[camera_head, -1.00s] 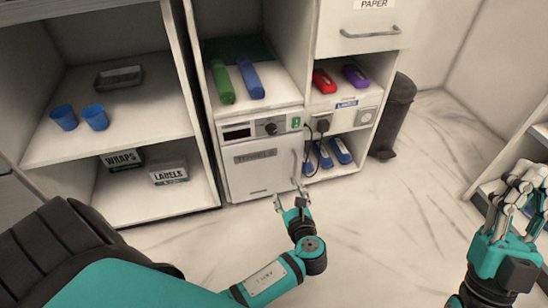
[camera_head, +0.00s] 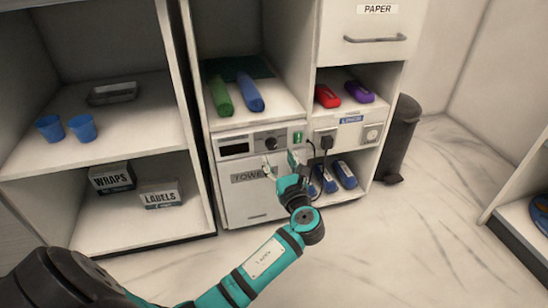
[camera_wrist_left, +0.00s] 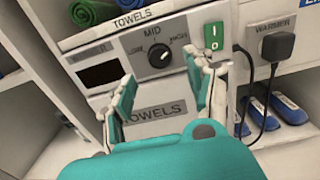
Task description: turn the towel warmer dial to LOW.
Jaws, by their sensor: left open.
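The towel warmer (camera_head: 246,200) is a white unit with a TOWELS door, under the shelf with rolled towels. Its black round dial (camera_head: 270,144) is on the front panel, right of a dark display. In the left wrist view the dial (camera_wrist_left: 159,54) has LOW at its left, MID above and HIGH at its right. Its pointer seems to lean up and right, toward HIGH, but is too small to be sure. My left gripper (camera_head: 281,163) is open and empty, just below and in front of the dial. In the wrist view its fingers (camera_wrist_left: 160,70) stand either side of the dial, apparently not touching it.
A green power switch (camera_wrist_left: 213,36) is right of the dial, close to the right finger. A black plug (camera_wrist_left: 277,46) and hanging cable are further right. Green (camera_head: 220,96) and blue (camera_head: 250,92) rolls lie on the shelf above. A dark bin (camera_head: 399,140) stands at the right.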

